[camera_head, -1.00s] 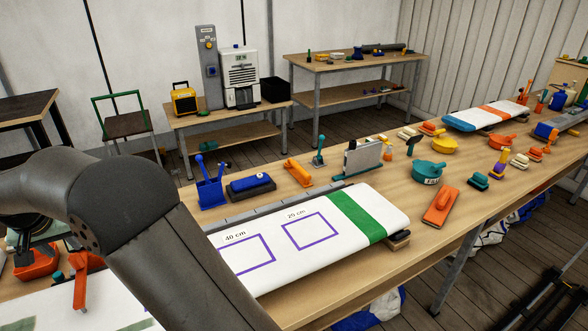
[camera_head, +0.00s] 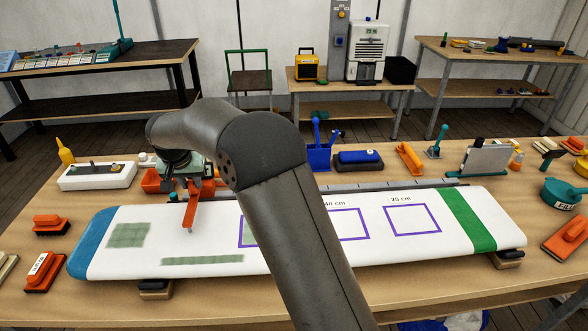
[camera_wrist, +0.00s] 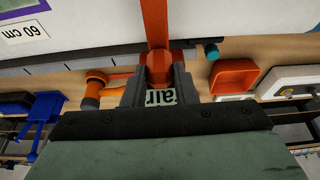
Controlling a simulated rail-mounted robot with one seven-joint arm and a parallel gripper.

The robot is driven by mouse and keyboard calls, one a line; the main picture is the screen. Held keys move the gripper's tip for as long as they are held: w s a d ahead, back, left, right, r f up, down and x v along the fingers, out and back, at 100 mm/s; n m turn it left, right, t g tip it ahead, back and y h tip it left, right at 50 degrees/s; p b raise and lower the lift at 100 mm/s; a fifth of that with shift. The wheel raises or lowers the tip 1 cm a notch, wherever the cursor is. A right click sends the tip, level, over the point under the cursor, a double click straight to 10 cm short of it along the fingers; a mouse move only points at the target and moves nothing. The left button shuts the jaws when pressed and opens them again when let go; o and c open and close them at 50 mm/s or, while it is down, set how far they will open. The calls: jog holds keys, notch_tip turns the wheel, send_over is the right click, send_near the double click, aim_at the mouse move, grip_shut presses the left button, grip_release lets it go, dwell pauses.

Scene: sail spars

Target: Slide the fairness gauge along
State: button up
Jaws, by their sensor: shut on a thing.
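The fairness gauge (camera_head: 190,214) is an orange piece with a long arm reaching over the white spar (camera_head: 300,262). The arm's tip is over or on the spar's top; contact cannot be told. My gripper (camera_head: 188,177) is at the spar's far edge, left of the middle, partly behind my arm. In the wrist view my gripper (camera_wrist: 160,88) is shut on the orange gauge (camera_wrist: 155,28), with part of a label between the fingers. The grey marked rail (camera_head: 400,187) runs along the spar's far side and also shows in the wrist view (camera_wrist: 60,63). My arm hides part of the spar.
Purple frames marked 40 cm and 20 cm (camera_head: 411,219) and greenish patches (camera_head: 128,235) lie on the spar. Behind it stand a white box (camera_head: 97,176), an orange tray (camera_head: 152,181), a blue holder (camera_head: 319,156) and an orange clamp (camera_head: 409,158).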

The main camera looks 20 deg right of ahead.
jog(key=shift+s+d+r+b, duration=0.1)
jog(key=shift+s+d+b, duration=0.25)
jog(key=shift+d, duration=0.8)
jog(key=shift+s+d+r+b, duration=0.15)
jog(key=shift+d+b, duration=0.25)
jog(key=shift+d, duration=0.8)
jog(key=shift+s+d+r+b, duration=0.1)
jog(key=shift+s+d+b, duration=0.25)
jog(key=shift+d, duration=0.8)
jog(key=shift+s+d+b, duration=0.35)
jog(key=shift+s+d, duration=0.15)
jog(key=shift+d, duration=1.55)
jog(key=shift+s+d+b, duration=0.3)
jog(key=shift+s+d, duration=0.25)
jog(key=shift+d, duration=1.45)
jog(key=shift+s+d+b, duration=0.35)
jog(key=shift+s+d, duration=0.15)
jog(key=shift+d, duration=1.55)
jog(key=shift+d, duration=0.1)
jog(key=shift+s+d+f, duration=0.1)
jog(key=shift+s+d, duration=0.75)
jog(key=shift+d, duration=2.35)
jog(key=shift+s+d+r, duration=0.1)
jog(key=shift+s+d, duration=0.7)
jog(key=shift+d, duration=2.4)
jog(key=shift+s+d+f, duration=0.1)
jog(key=shift+s+d, duration=0.75)
jog(key=shift+d, duration=2.35)
